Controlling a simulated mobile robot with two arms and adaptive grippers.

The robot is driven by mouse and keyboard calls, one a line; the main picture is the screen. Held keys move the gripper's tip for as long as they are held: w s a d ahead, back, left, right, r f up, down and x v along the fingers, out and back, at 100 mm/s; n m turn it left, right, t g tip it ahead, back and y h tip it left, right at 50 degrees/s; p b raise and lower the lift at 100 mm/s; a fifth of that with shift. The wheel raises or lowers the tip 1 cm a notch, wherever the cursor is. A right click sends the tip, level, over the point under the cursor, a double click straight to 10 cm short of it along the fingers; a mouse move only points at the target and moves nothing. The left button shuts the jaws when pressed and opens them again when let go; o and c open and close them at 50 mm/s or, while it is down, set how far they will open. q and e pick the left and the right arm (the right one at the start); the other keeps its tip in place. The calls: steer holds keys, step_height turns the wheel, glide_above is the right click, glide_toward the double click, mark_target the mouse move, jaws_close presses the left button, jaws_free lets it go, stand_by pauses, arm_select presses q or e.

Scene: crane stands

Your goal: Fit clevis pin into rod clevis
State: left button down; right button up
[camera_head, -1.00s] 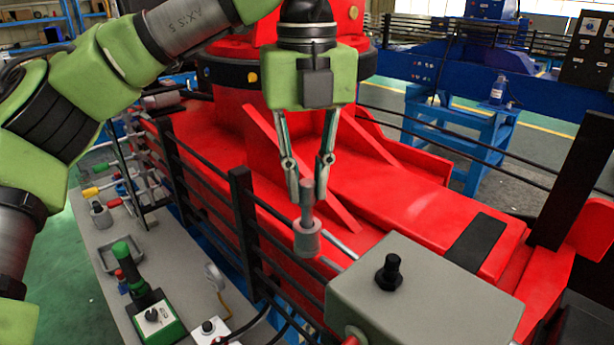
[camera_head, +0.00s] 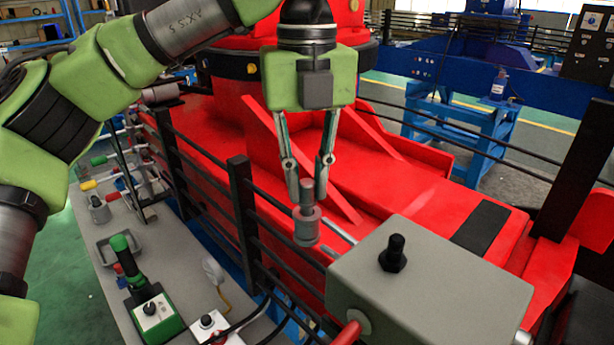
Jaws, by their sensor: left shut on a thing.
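My left gripper (camera_head: 307,192) points down in the middle of the head view. Its two fingers are shut on a grey pin (camera_head: 307,194), held upright. A wider grey cylinder (camera_head: 307,231) shows at the pin's lower end; I cannot tell whether it is the pin's head or a separate part. Two short grey bars (camera_head: 340,231) reach from the grey box toward this cylinder and look like a fork. I cannot tell whether they are the rod clevis, or whether the cylinder touches them. My right gripper is out of view.
A grey box (camera_head: 432,285) with a black knob (camera_head: 394,252) stands at the lower right. Black railings (camera_head: 241,200) run close to the left of the pin. A grey bench (camera_head: 175,258) with several controls is farther left. Large red machinery (camera_head: 385,195) lies behind.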

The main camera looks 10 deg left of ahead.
arm_select(q)
steer(key=shift+f+b, duration=0.6)
steer(key=shift+f, duration=0.2)
steer(key=c, duration=1.9)
jaws_free()
steer(key=shift+r+p, duration=2.05)
steer(key=shift+r, duration=0.55)
step_height(320, 180, up, 12)
steer(key=shift+f, duration=0.1)
